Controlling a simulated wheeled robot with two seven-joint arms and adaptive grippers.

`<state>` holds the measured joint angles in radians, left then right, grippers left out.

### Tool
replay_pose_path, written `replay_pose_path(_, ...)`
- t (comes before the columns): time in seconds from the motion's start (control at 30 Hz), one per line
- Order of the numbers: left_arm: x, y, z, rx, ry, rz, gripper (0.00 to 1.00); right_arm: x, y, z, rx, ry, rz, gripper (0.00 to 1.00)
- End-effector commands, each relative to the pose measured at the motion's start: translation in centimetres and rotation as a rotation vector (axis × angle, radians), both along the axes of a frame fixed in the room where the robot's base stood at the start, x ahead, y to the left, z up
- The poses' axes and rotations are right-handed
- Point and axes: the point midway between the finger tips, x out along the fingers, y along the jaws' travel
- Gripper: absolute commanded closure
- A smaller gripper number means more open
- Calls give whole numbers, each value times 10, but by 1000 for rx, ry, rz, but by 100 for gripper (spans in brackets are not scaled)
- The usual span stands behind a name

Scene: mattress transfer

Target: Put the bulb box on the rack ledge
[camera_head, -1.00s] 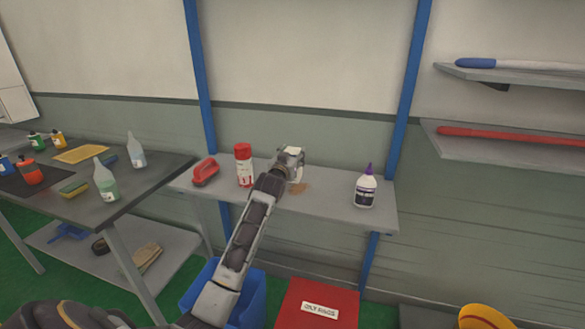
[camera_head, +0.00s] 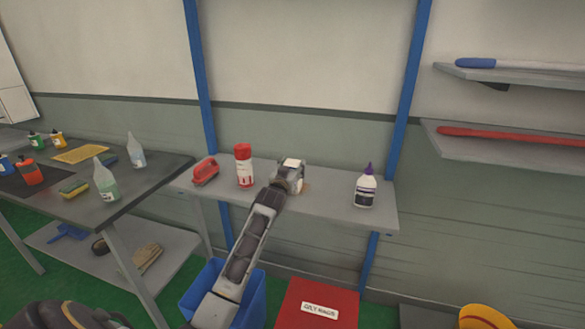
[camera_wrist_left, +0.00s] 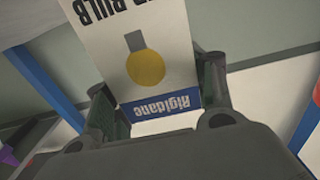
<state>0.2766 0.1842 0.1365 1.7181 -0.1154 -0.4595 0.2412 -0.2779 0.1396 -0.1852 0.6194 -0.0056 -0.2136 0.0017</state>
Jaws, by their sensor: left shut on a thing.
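The bulb box (camera_wrist_left: 145,50) fills the upper middle of the left wrist view. It is white with a yellow bulb picture and a blue band, and its print is upside down. My left gripper (camera_wrist_left: 160,95) is shut on it, with one finger on each side. In the head view my left gripper (camera_head: 287,178) is over the grey rack ledge (camera_head: 328,207), and a little of the white box (camera_head: 293,162) shows at its top. The gripper hides the box's underside, so I cannot tell if it touches the ledge. My right gripper is not in view.
A white bottle with a purple cap (camera_head: 365,188) stands to the right. A blue bin (camera_head: 252,300) and a red box (camera_head: 316,306) are below.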

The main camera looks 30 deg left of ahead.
Motion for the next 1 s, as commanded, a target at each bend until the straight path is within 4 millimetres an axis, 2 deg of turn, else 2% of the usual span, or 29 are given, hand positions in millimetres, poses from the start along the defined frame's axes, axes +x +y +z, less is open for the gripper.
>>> replay_pose_path(0.07,0,0,-2,0,0,0,69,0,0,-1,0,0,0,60)
replay_pose_path(0.1,0,0,-3,0,1,0,44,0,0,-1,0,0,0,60)
replay_pose_path(0.27,0,0,-2,0,1,0,24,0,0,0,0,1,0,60)
replay_pose_path(0.73,0,0,1,0,0,0,24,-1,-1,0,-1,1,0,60)
replay_pose_path(1.0,-14,-4,-1,-1,2,0,24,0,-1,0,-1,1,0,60)
